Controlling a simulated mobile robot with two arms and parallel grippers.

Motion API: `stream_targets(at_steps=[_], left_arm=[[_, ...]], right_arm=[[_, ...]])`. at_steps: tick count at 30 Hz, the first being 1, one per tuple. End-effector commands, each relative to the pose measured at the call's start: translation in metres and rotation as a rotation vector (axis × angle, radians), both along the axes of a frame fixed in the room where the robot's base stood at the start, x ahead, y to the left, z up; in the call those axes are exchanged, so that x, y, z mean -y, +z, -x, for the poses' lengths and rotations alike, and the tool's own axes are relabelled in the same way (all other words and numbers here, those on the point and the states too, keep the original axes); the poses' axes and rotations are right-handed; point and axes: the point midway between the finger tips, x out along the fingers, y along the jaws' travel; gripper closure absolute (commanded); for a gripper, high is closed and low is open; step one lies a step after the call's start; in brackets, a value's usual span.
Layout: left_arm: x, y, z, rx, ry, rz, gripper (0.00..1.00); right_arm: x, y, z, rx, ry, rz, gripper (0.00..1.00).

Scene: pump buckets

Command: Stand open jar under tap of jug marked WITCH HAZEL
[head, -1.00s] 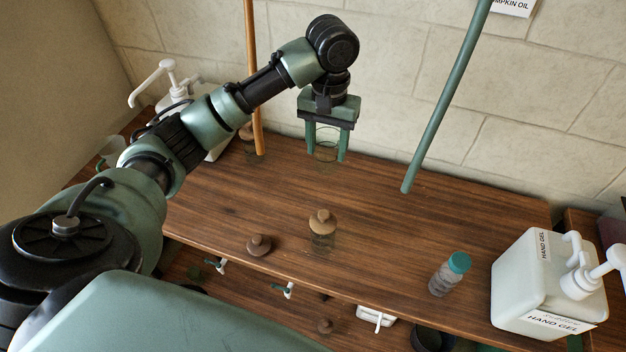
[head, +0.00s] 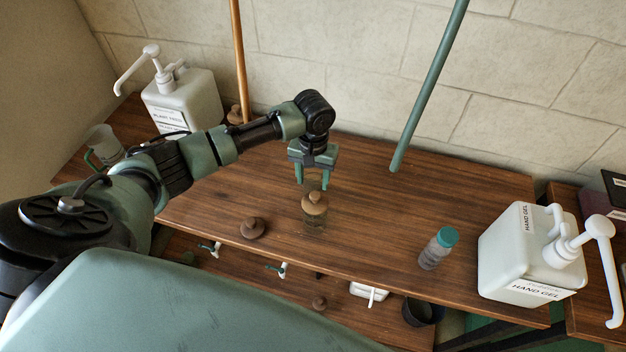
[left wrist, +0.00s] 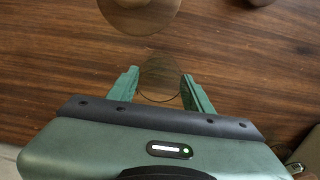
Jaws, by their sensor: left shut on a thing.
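My left gripper (head: 312,181) is shut on a clear, open glass jar (left wrist: 160,84), which shows between its fingers in the left wrist view. In the head view the jar is mostly hidden behind a wooden-lidded glass jar (head: 315,203) standing just in front of it. I cannot tell whether the held jar touches the wooden shelf. Small teal-handled taps with white spouts (head: 210,248) (head: 278,269) show below the shelf's front edge. No WITCH HAZEL marking is readable. My right gripper is not in view.
A PLANT FEED pump jug (head: 183,100) and a mug (head: 103,146) stand left. Orange (head: 240,60) and green (head: 430,85) poles rise behind.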

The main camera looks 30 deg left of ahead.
Motion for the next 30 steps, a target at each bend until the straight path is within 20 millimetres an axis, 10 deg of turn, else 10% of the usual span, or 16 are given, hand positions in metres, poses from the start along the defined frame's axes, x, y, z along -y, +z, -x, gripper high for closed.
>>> stream_targets(at_steps=[15, 16, 18, 30], left_arm=[[0.000, -0.018, 0.000, 0.002, 0.000, 0.001, 1.00], [0.000, -0.019, 0.000, 0.001, 0.000, 0.000, 0.47], [0.000, -0.019, 0.000, 0.001, 0.000, 0.000, 0.28], [0.000, -0.014, -0.001, 0.003, 0.000, 0.000, 0.28]], right_arm=[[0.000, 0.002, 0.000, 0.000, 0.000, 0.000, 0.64], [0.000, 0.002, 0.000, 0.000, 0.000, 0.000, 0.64], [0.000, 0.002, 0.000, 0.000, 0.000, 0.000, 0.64], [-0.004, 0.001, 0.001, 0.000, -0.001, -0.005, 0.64]])
